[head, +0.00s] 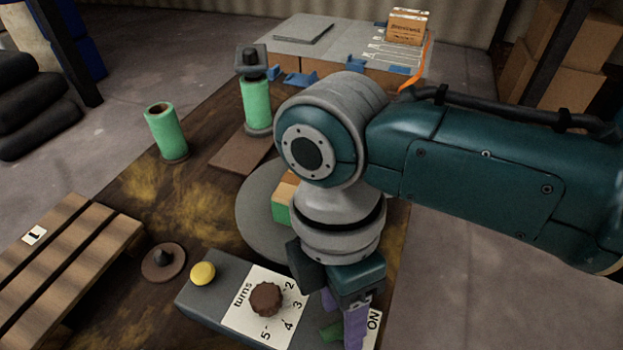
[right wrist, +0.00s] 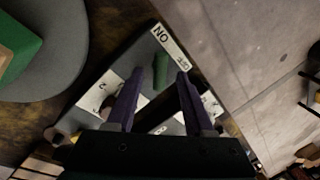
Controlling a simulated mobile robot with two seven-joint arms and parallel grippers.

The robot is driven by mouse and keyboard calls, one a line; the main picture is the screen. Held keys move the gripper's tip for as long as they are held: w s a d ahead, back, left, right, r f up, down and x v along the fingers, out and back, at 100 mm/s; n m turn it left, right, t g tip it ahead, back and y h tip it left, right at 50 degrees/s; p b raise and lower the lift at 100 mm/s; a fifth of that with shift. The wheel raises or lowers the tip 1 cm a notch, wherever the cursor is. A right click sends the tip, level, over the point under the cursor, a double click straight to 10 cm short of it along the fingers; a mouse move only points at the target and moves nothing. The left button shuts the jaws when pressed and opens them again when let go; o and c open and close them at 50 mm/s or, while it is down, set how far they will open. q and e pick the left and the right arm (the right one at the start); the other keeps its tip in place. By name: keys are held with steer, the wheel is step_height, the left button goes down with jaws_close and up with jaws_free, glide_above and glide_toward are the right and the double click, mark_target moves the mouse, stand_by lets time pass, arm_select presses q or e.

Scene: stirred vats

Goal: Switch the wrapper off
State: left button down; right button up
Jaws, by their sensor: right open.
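The wrapper's dark grey control box (head: 215,292) lies at the table's near edge. It has a yellow button (head: 203,273), a brown knob (head: 266,299) on a white "turns" dial, and a white ON label (head: 373,322). A green switch lever (right wrist: 161,71) shows beside the ON/OFF label (right wrist: 171,48) in the right wrist view; in the head view my gripper partly hides it. My right gripper (right wrist: 160,82) is open above the box, its purple fingers on either side of the lever in that picture. I cannot tell whether they touch it. My left gripper is not in view.
A grey turntable (head: 255,212) carries a green and tan box (head: 282,212), partly behind my arm. Green film rolls (head: 165,132) stand farther back. A slatted wooden pallet (head: 65,265) is at left. A grey bench with a carton (head: 408,27) is at the back.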

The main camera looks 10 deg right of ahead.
steer(key=shift+s+f, duration=0.15)
steer(key=shift+f, duration=0.7)
jaws_close()
